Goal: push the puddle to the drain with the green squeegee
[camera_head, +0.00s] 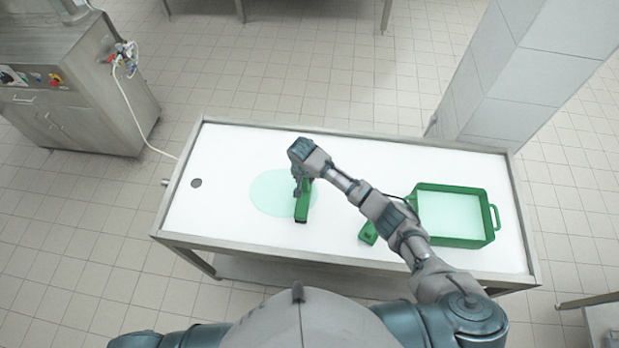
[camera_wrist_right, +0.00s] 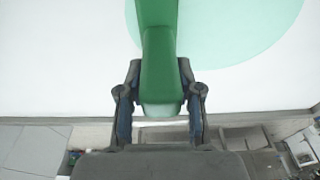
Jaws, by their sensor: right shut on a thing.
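The pale green puddle (camera_head: 270,192) lies on the white table top, left of the middle. The green squeegee (camera_head: 303,201) stands at the puddle's right part, its length running from back to front. My right gripper (camera_head: 299,184) is shut on the squeegee. In the right wrist view the gripper (camera_wrist_right: 160,105) has a finger on each side of the green squeegee (camera_wrist_right: 158,70), and the puddle (camera_wrist_right: 235,25) shows beyond it. The drain (camera_head: 196,183) is a small dark round hole near the table's left end. My left gripper is not in view.
A green tray (camera_head: 496,218) with pale green liquid stands at the table's right. A small green object (camera_head: 368,232) lies beside it, partly near my arm. The white table top (camera_head: 230,145) is clear between puddle and drain. A metal machine (camera_head: 75,85) stands at the far left.

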